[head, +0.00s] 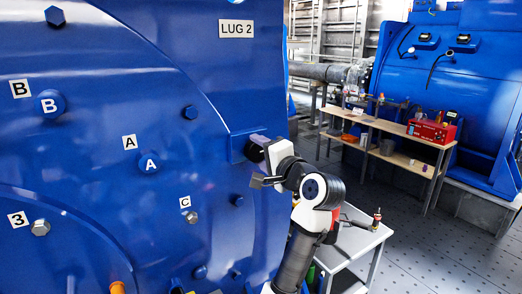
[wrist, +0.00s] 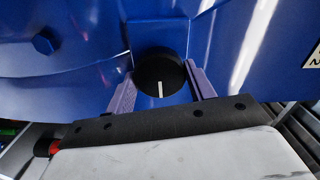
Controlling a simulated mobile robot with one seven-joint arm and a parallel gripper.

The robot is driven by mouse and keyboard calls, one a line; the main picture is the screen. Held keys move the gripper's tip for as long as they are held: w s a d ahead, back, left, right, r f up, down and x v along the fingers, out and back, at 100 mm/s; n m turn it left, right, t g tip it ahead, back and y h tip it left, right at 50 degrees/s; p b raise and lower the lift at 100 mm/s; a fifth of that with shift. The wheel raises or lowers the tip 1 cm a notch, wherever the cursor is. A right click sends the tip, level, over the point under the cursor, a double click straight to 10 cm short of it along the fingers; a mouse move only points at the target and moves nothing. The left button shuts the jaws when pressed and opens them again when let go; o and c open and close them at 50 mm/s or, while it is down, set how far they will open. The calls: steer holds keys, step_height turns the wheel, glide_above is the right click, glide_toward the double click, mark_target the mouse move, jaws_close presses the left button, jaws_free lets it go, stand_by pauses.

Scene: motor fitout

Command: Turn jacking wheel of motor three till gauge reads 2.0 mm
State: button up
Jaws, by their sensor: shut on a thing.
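The jacking wheel (wrist: 160,72) is a black knob with a white mark on a blue block of the big blue motor (head: 90,120). In the wrist view the white mark points down toward my wrist. My gripper (wrist: 161,84) has its two purple fingers on either side of the wheel and is shut on it. In the head view my gripper (head: 262,152) reaches the motor's right edge, below the "LUG 2" plate (head: 236,29), and mostly hides the wheel. I cannot make out a gauge or a reading in either view.
Labelled bolts A (head: 149,163), B (head: 49,104), C (head: 191,217) and 3 (head: 40,228) stud the motor's face. A small white table (head: 352,240) stands close beside my arm. A shelf bench (head: 405,130) with a red box (head: 431,131) stands farther back. Floor at right is clear.

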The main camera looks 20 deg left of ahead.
stand_by(0.3)
steer(key=o, duration=1)
steer(key=b+v, duration=0.4)
steer(key=v, duration=1)
